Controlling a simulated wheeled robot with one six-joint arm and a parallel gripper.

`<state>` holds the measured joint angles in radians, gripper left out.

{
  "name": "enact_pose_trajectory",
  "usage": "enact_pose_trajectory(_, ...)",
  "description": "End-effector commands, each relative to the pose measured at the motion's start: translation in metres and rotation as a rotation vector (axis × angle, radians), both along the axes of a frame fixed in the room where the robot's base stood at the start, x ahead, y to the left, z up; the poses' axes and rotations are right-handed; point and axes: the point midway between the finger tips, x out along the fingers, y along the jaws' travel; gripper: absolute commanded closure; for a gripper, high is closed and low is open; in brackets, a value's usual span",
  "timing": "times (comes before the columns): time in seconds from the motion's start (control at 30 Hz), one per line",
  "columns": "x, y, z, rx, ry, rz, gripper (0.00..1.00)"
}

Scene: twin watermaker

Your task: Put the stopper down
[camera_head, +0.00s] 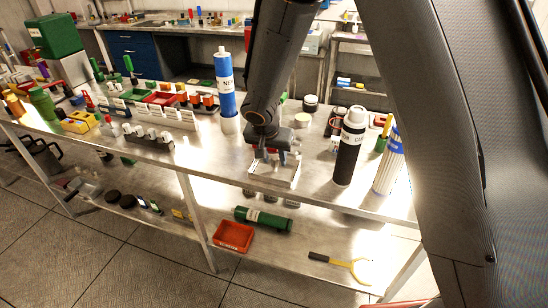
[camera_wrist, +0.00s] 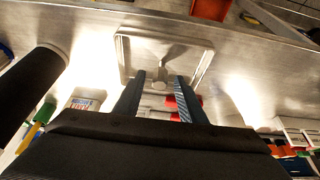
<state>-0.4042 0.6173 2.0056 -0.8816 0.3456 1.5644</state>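My gripper (camera_head: 268,150) points down over a white shallow tray (camera_head: 259,179) near the front edge of the steel table. The tray's rim also shows in the wrist view (camera_wrist: 122,48). There, my gripper's two fingers (camera_wrist: 161,78) stand apart. A small grey piece with a round pale end (camera_wrist: 159,85) shows between them, with space on either side; it may be the stopper, but I cannot be sure. My gripper hides part of the tray in the head view.
A black bottle (camera_head: 349,150) and a white-blue ribbed cylinder (camera_head: 389,163) stand right of the tray. A blue-and-white cylinder (camera_head: 225,85) stands to its left. Racks of small parts fill the table's left. The lower shelf holds a red bin (camera_head: 233,236) and a green cylinder (camera_head: 263,218).

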Motion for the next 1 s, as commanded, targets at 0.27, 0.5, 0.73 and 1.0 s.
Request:
enact_pose_trajectory(0.27, -0.007, 0.004, 0.025, 0.002, -0.004, -0.001, 0.63)
enact_pose_trajectory(0.5, -0.024, 0.010, 0.066, 0.003, -0.004, 0.001, 0.63)
enact_pose_trajectory(0.73, -0.036, 0.014, 0.098, 0.002, -0.004, -0.001, 0.63)
enact_pose_trajectory(1.0, -0.043, 0.016, 0.113, 0.000, 0.000, -0.001, 0.63)
